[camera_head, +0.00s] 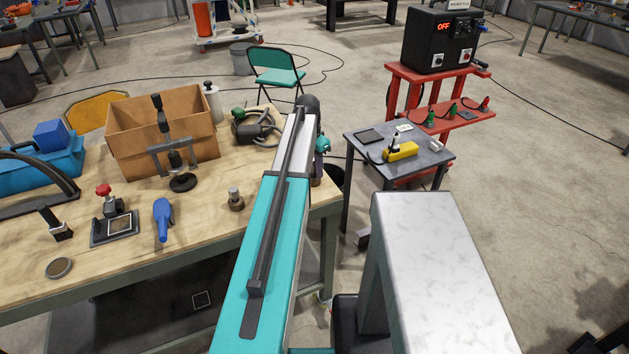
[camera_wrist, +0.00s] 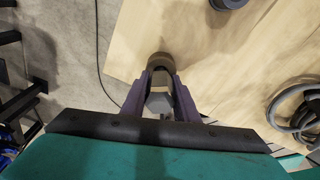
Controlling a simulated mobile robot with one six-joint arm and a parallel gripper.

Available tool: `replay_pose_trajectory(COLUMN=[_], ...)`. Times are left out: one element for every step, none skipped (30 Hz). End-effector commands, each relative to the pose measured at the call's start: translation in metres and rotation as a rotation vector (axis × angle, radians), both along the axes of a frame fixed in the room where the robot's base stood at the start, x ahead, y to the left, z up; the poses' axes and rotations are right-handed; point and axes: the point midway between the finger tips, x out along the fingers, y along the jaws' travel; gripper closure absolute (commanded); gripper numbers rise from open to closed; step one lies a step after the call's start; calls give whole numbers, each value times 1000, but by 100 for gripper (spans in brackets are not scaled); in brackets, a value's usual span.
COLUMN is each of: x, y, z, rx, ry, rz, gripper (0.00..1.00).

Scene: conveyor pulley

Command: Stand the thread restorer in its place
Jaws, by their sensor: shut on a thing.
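My gripper (camera_wrist: 161,78) is shut on a grey, faceted piece (camera_wrist: 158,102) with a dark rounded end between its purple fingers in the wrist view. This appears to be the thread restorer, but most of it is hidden by the fingers and its full shape and tilt cannot be told. In the head view, my gripper (camera_head: 319,168) is at the right edge of the wooden workbench (camera_head: 130,245), partly behind my arm, and the held piece is not clearly seen there. I cannot tell which spot is the restorer's place.
The bench holds a cardboard box (camera_head: 187,110), a hose coil (camera_head: 262,128), a short metal piece (camera_head: 235,199), a blue tool (camera_head: 162,219) and a red-knobbed device (camera_head: 113,220). A small grey table (camera_head: 430,168) stands right of the bench. Bare wood lies at the bench's front.

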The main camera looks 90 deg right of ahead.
Motion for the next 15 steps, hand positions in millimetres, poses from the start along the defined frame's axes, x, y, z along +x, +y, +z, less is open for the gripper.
replay_pose_trajectory(x=[0,0,0,0,0,0,0,0,0,-1,-1,-1,-1,-1,-1], y=[0,0,0,0,0,0,0,0,0,0,1,1,1,1,1], z=[-1,-1,-2,-2,-2,-2,-3,-3,-3,-3,-3,-3,-3,-3,-3], rx=[0,0,0,0,0,0,0,1,1,2,2,3,3,3,3], ry=[0,0,0,0,0,0,0,1,0,1,1,1,1,1,1], rz=[0,0,0,0,0,0,0,0,0,0,0,0,-1,-1,-1], gripper=[100,100,100,100,100,68,63,58,51,51,51,51,51,51,51])
